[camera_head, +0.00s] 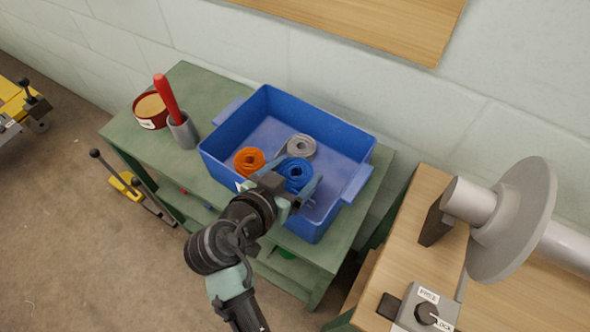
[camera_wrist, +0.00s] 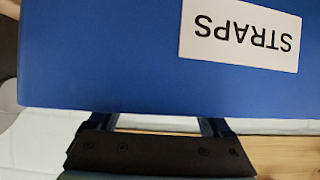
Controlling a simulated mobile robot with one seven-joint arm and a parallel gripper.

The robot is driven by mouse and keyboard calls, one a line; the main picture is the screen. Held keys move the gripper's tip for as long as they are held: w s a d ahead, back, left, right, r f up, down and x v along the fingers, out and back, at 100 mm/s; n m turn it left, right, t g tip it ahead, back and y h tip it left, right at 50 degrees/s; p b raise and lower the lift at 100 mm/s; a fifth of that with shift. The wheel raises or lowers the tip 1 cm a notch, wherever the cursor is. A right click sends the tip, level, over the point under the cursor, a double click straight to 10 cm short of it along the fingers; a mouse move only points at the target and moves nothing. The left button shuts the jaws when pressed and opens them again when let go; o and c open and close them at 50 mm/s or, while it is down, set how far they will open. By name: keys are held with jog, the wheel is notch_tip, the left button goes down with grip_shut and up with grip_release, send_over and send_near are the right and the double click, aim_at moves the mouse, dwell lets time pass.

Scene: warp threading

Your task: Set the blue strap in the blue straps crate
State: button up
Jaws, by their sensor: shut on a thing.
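The blue straps crate (camera_head: 228,131) is an open blue box on a green table. My gripper (camera_head: 293,187) reaches over its near wall and is shut on the blue strap (camera_head: 299,171), a coiled roll. The strap is inside the crate's outline, next to an orange coil and a grey coil. I cannot tell whether it touches the crate floor. In the wrist view, the crate's wall (camera_wrist: 100,55) with an upside-down STRAPS label fills the upper part. It covers my fingertips and the strap.
The orange coil (camera_head: 249,161) and grey coil (camera_head: 301,148) lie in the crate. A cup with a red-handled tool (camera_head: 182,131) and a red tin (camera_head: 150,110) stand left on the green table (camera_head: 185,78). A wooden bench with a large grey spool (camera_head: 515,215) is at right.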

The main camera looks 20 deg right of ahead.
jog(key=shift+f+b, duration=0.45)
jog(key=shift+f, duration=0.15)
jog(key=o, duration=1.2)
jog(key=shift+s+f, duration=0.1)
jog(key=shift+o, duration=0.2)
jog(key=shift+a, duration=0.1)
